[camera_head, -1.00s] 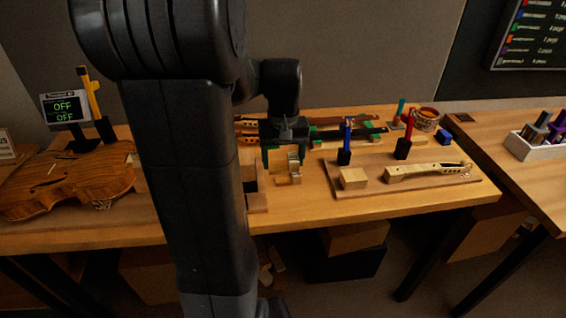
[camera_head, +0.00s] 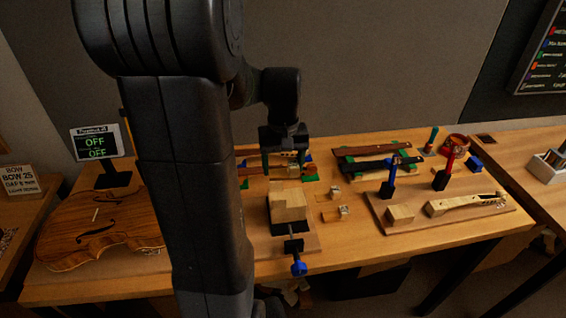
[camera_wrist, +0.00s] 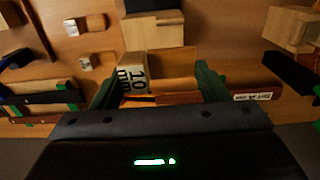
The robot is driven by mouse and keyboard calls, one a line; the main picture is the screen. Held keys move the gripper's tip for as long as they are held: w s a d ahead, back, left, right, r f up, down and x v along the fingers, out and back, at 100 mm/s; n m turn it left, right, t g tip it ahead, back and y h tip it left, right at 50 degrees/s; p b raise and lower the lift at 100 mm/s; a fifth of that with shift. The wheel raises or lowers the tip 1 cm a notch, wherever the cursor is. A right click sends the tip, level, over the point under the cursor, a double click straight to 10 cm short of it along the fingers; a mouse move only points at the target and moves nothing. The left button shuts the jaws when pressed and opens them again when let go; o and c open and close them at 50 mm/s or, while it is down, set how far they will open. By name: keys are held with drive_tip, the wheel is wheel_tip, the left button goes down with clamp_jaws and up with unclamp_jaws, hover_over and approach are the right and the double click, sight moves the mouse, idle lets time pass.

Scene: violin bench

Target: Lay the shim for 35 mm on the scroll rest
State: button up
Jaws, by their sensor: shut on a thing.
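My gripper (camera_head: 285,166) hangs above the back middle of the bench. Another pale block (camera_head: 400,214) stands on a board beside a carved violin neck (camera_head: 465,204). I cannot tell which of these is the scroll rest.
Two small labelled blocks lie right of the clamp, one seen clearly (camera_wrist: 85,25). A green-and-black rack (camera_head: 375,160) and blue and red upright tools stand at the right. A violin body (camera_head: 95,230) and a display (camera_head: 97,143) reading OFF are at the left.

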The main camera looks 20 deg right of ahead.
sight(283, 197)
drive_tip(key=shift+f+b, duration=3)
drive_tip(key=shift+f, duration=1.4)
drive_tip(key=o, duration=1)
drive_tip(key=shift+o, duration=0.2)
drive_tip(key=shift+r, duration=0.15)
wheel_tip(283, 197, up, 14)
drive_tip(key=shift+f, duration=0.2)
drive_tip(key=shift+f, duration=0.1)
